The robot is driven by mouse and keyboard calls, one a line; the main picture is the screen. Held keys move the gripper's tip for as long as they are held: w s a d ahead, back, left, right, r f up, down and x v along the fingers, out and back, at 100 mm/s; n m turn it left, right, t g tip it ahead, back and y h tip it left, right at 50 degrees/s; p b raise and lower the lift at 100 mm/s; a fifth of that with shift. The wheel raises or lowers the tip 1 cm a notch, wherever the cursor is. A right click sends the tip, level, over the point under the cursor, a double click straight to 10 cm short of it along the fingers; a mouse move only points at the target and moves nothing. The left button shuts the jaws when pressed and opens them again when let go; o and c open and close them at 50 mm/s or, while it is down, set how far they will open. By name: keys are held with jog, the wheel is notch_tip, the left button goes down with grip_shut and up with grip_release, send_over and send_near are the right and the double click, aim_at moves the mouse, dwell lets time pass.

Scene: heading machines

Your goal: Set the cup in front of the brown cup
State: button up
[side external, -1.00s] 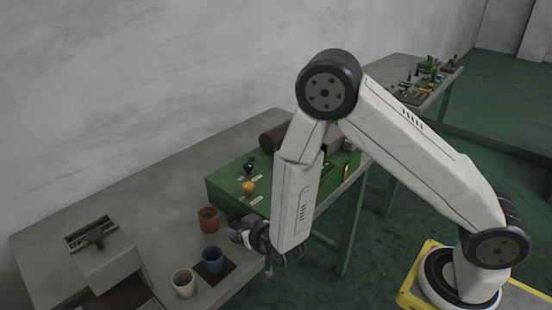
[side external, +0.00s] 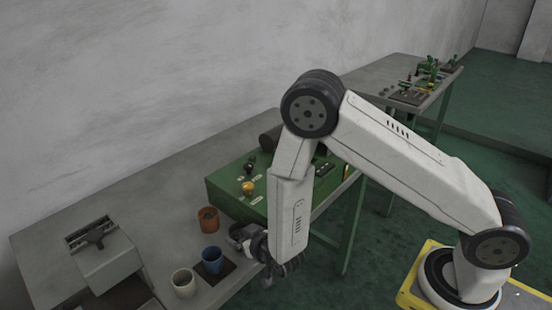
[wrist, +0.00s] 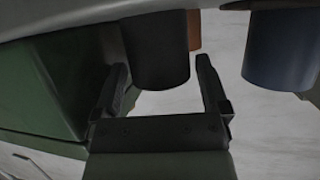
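A brown cup (side external: 208,219) stands upright on the grey table in the side view. A blue cup (side external: 212,260) stands on a dark mat nearer the camera, with a cream cup (side external: 183,283) to its left. In the wrist view, a dark cup (wrist: 155,50) is at my open gripper (wrist: 162,64), between or just beyond its fingertips. The right finger is apart from it; contact at the left is unclear. The brown cup (wrist: 194,32) shows partly behind it, and the blue cup (wrist: 280,50) is to the right. In the side view my gripper (side external: 240,240) is low beside the brown cup; its fingers mostly hide the dark cup.
A green control box (side external: 225,187) with knobs stands close behind my gripper. A grey machine block (side external: 105,260) is at the left of the table. The table's front edge runs near my gripper. Bare tabletop (side external: 160,215) lies left of the brown cup.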

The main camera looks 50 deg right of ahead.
jog(key=shift+r, duration=0.2)
jog(key=v, duration=1.2)
jog(key=shift+w, duration=0.15)
dwell(0.7)
jog(key=s+d+r+n+g+y, duration=0.2)
jog(key=s+d+r+g, duration=0.4)
jog(key=d+r+g, duration=0.2)
jog(key=shift+d+g, duration=1.25)
jog(key=shift+g, duration=0.05)
dwell(0.6)
